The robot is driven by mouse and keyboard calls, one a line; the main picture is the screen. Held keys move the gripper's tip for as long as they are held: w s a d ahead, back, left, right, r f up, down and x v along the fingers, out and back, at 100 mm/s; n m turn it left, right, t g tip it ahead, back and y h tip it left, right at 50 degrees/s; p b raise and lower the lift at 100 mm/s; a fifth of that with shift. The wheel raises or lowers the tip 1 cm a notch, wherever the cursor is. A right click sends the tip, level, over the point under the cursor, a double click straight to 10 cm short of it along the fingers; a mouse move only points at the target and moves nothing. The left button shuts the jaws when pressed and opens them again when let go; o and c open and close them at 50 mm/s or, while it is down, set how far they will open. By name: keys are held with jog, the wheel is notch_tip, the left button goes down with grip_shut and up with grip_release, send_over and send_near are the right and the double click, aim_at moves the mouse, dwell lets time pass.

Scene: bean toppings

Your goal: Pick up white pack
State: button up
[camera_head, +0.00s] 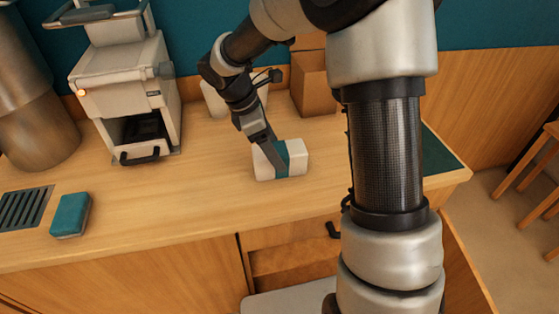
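The white pack (296,158) lies on the wooden counter near the middle of the view. It is a low rounded white block with a teal band across it. My gripper (272,157) reaches down from the upper left, with its tip at the pack's near top and side. The fingers overlap the pack in this view, and part of the pack is hidden behind them. I cannot tell whether they are closed on it or only beside it. The pack appears to rest on the counter.
A white machine (125,85) stands at the back left beside a metal cylinder (35,115). A teal and white block (71,214) lies front left near a dark grate (24,208). A brown box (314,85) stands behind the pack. Counter left of the pack is clear.

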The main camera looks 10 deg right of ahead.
jog(key=b+x, duration=0.1)
jog(key=x, duration=0.3)
jog(key=shift+s+f, duration=0.15)
jog(key=shift+f, duration=0.2)
jog(key=shift+r, duration=0.1)
jog(key=c, duration=1.3)
